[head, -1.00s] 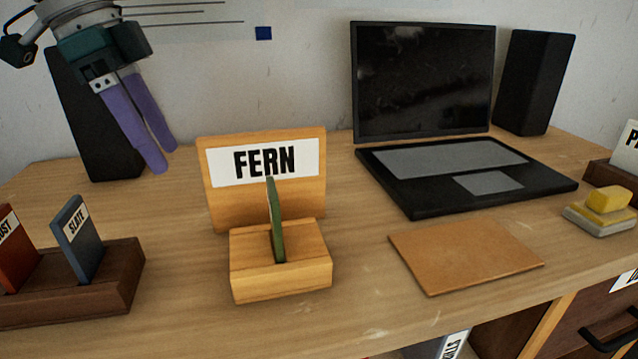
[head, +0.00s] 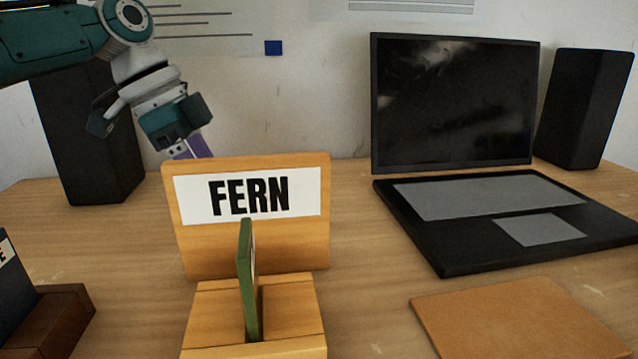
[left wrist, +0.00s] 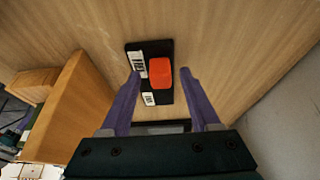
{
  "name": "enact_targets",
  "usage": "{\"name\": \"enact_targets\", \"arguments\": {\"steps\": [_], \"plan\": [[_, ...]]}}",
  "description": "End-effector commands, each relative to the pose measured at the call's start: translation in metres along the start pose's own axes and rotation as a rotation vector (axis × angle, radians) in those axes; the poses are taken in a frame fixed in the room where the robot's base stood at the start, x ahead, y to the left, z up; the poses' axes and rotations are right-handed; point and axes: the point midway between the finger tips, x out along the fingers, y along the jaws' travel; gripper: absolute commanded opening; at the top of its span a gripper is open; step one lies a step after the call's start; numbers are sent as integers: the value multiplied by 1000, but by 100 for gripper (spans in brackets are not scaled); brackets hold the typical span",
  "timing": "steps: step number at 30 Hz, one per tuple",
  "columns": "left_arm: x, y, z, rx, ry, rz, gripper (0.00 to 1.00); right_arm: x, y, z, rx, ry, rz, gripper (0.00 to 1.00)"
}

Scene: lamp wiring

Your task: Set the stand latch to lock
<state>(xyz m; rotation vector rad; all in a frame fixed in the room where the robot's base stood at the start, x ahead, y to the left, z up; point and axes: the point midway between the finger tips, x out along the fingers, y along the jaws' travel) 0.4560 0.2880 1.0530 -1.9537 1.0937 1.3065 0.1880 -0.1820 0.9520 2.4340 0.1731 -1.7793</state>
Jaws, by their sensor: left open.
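The wooden stand (head: 178,250) bears a FERN label, and a green card (head: 247,285) stands upright in the block before it. In the left wrist view, an orange-red latch knob (left wrist: 160,72) sits on a black plate (left wrist: 134,60) with two white labels, too blurred to read. The knob is towards the plate's right side. My left gripper (left wrist: 160,76) is open, its purple fingers on either side of the knob with gaps showing. I cannot tell how high they are above it. In the head view the stand's board hides the fingertips and the latch. My right gripper is not in view.
A black speaker (head: 80,135) stands behind my left arm. A laptop (head: 455,100) and a second speaker (head: 590,110) are at the right. A tan mat (head: 520,320) lies in front of the laptop. A dark card holder (head: 60,320) is at the left edge.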

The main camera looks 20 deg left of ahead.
Motion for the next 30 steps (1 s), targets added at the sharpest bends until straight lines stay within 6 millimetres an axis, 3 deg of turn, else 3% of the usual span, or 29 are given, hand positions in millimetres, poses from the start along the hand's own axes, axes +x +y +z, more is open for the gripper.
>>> {"name": "enact_targets", "arguments": {"steps": [8, 24, 30], "plan": [[2, 0, 0, 1, 0, 0, 61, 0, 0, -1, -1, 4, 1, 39], [2, 0, 0, 1, 0, 0, 1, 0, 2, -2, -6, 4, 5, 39], [2, 0, 0, 1, 0, 1, 0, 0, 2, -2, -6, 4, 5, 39]]}}
